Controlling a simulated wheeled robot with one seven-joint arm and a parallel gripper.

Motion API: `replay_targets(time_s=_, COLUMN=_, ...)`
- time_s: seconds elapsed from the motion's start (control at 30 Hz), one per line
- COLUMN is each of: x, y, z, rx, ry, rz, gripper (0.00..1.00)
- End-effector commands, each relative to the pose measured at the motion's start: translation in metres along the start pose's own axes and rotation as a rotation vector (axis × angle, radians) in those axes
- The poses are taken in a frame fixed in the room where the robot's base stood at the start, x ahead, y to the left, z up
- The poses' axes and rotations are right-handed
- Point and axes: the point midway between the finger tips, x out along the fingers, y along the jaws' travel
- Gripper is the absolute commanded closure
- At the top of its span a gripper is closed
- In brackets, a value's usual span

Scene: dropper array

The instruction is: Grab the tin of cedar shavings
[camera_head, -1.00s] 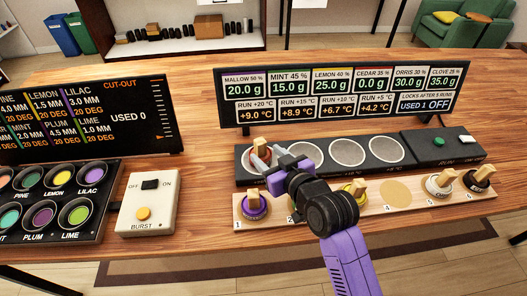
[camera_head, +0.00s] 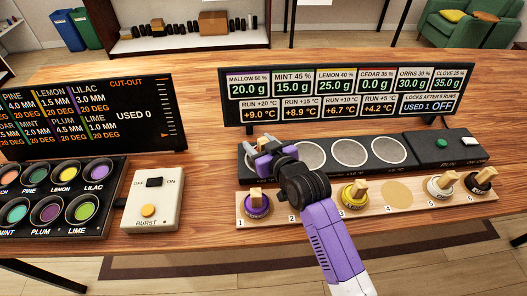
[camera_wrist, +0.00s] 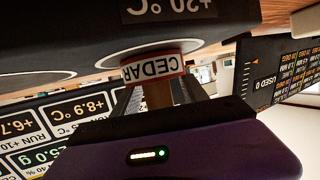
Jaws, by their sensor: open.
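The cedar tin, with a red-edged CEDAR label (camera_wrist: 154,67), stands on the +20 °C plate of the black heater bar. The wrist view shows it upside down, with its wooden grip (camera_wrist: 158,95) between my two dark fingers. In the head view only the top of its wooden grip (camera_head: 262,142) shows; my gripper (camera_head: 261,152) hides most of the tin. My gripper is open around the grip; I cannot tell whether a finger touches it.
The wooden rack (camera_head: 420,212) in front holds several tins, and its spot 4 (camera_head: 397,191) is empty. My arm hides spot 2. Bare round plates (camera_head: 355,152) lie right of the tin. The display board (camera_head: 345,97) stands behind, and a burst switch box (camera_head: 150,200) stands left.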

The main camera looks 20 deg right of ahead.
Motion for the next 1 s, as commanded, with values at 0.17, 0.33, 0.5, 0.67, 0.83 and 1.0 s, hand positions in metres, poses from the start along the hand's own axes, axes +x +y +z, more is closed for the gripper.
replay_targets(time_s=0.17, x=0.000, y=0.000, z=0.000, rx=0.000, ry=0.000, rz=0.000, gripper=0.71)
replay_targets(time_s=0.33, x=0.000, y=0.000, z=0.001, rx=0.000, ry=-0.002, rz=0.000, gripper=1.00)
replay_targets(time_s=0.5, x=0.000, y=0.000, z=0.002, rx=0.000, ry=-0.004, rz=0.000, gripper=1.00)
replay_targets(time_s=0.67, x=0.000, y=0.000, z=0.002, rx=0.001, ry=-0.005, rz=0.000, gripper=1.00)
replay_targets(time_s=0.83, x=-0.003, y=0.000, z=-0.007, rx=0.000, ry=-0.004, rz=0.000, gripper=1.00)
replay_targets(time_s=1.0, x=-0.011, y=0.001, z=-0.031, rx=-0.002, ry=0.002, rz=0.001, gripper=1.00)
